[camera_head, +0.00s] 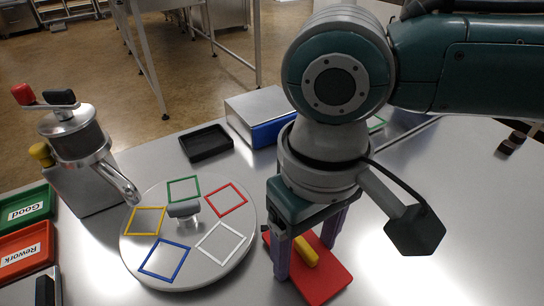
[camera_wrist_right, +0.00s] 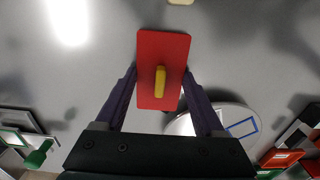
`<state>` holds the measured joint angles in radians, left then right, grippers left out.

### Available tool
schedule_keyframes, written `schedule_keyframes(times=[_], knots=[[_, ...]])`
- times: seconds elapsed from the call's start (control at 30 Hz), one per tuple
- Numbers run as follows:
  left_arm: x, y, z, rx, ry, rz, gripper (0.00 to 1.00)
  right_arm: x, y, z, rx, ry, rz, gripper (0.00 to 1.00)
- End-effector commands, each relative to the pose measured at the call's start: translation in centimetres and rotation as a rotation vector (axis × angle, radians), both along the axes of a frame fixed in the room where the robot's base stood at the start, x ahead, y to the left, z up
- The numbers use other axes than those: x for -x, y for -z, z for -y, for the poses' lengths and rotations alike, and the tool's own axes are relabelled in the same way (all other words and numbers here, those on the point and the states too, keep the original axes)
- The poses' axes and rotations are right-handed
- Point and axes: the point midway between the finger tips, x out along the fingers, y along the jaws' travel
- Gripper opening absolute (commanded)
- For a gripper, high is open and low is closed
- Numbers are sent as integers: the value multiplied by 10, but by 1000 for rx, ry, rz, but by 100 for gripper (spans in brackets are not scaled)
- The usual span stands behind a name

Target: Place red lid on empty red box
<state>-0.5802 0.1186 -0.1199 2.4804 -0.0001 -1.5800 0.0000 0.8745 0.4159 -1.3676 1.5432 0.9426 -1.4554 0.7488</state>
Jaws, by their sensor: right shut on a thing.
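The red lid (camera_head: 330,275) is a flat rectangular plate with a yellow handle (camera_head: 306,251) on top. My right gripper (camera_head: 309,243) is shut on it, with its two purple fingers on either side. In the right wrist view the lid (camera_wrist_right: 152,50) lies between the fingertips of the right gripper (camera_wrist_right: 160,84), and its handle points up toward the camera. I cannot tell for sure whether the lid touches the table. I cannot make out an empty red box in either view. My left gripper is not in view.
A round turntable (camera_head: 205,273) with coloured square outlines stands left of the lid. A black tray (camera_head: 206,143) and a grey-and-blue box (camera_head: 262,112) are behind it. A dispenser (camera_head: 80,150), a green "Good" tray (camera_head: 27,207) and a red "Rework" tray (camera_head: 25,252) are at left.

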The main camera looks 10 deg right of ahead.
Motion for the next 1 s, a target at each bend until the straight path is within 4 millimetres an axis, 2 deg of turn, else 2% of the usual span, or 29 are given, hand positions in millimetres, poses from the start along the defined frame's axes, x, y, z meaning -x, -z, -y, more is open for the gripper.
schedule_keyframes(times=[0.07, 0.1, 0.13, 0.37, 0.5, 0.67, 1.0], knots=[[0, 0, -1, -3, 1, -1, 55, 0, 0, 0, 0, 0, 0, 20], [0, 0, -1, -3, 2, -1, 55, 0, 0, 0, 0, 0, 0, 13], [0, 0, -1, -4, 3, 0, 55, 0, 0, 0, 0, 0, 0, 11], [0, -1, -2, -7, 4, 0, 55, 0, -4, 0, -1, 0, 1, 11], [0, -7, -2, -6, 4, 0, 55, 0, -18, 0, -2, 0, 2, 11], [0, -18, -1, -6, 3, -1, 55, -1, -51, 0, -2, -1, 2, 11], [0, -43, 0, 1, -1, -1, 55, -1, -153, 0, -2, -2, 5, 11]])
